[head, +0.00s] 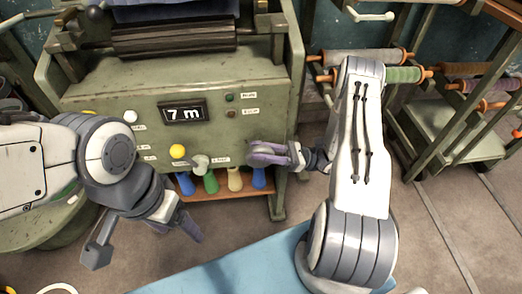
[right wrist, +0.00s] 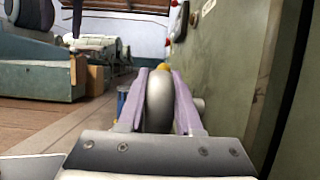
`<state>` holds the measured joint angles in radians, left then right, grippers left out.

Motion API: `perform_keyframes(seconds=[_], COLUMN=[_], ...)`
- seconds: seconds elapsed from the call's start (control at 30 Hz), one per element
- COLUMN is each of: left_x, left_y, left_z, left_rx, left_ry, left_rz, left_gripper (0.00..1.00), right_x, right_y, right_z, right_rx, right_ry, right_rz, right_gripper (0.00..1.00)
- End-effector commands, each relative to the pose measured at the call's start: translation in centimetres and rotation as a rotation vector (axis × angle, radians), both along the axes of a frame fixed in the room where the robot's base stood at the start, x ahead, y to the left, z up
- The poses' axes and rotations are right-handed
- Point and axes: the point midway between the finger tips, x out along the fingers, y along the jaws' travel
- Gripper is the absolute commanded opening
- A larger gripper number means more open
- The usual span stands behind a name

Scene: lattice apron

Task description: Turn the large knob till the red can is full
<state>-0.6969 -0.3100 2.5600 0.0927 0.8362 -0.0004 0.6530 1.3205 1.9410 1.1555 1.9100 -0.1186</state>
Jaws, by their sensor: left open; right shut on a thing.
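A grey round knob (right wrist: 158,100) stands edge-on between the two purple fingers of my right gripper (right wrist: 160,85), which is shut on it. In the head view my right gripper (head: 265,152) points left at the front of a green machine (head: 140,80), and its fingers largely hide the held knob. A pale grey knob (head: 200,163) sticks out further left. A display (head: 183,113) on the machine reads "7 m". My left gripper (head: 145,235) is open and empty over the floor at lower left. I see no red can in either view.
A yellow ball knob (head: 177,151) and small labelled buttons sit on the panel. Blue, green and cream cones (head: 234,179) stand on a low shelf under it. A rack with spools (head: 403,75) stands at right. A blue mat (head: 245,265) lies in front.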

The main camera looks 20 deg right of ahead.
Motion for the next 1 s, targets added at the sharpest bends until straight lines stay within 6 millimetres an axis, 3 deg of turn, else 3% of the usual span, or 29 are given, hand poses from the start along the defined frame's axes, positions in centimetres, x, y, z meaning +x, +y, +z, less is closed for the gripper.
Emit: perform_keyframes(seconds=[0.1,0.13,0.2,0.63,1.0], left_x=[0.0,0.0,0.0,0.0,0.0], left_y=[0.0,0.0,0.0,0.0,0.0], left_z=[0.0,0.0,0.0,0.1,0.2], left_rx=[0.0,0.0,0.0,0.0,0.0], left_ry=[0.0,0.0,0.0,0.0,0.0], left_rz=[0.0,0.0,0.0,0.0,0.0], left_gripper=[0.76,0.76,0.76,0.76,0.76], right_x=[0.0,0.0,0.0,-0.2,-2.0], right_y=[0.2,0.2,0.1,-0.8,-6.9], right_z=[0.0,0.0,0.0,-0.3,-3.0], right_rx=[0.0,-0.001,-0.001,-0.001,-0.002], right_ry=[0.003,0.003,0.003,0.0,0.001], right_rz=[0.002,0.002,0.002,-0.004,-0.004], right_gripper=[0.0,0.38,0.64,0.64,0.64])
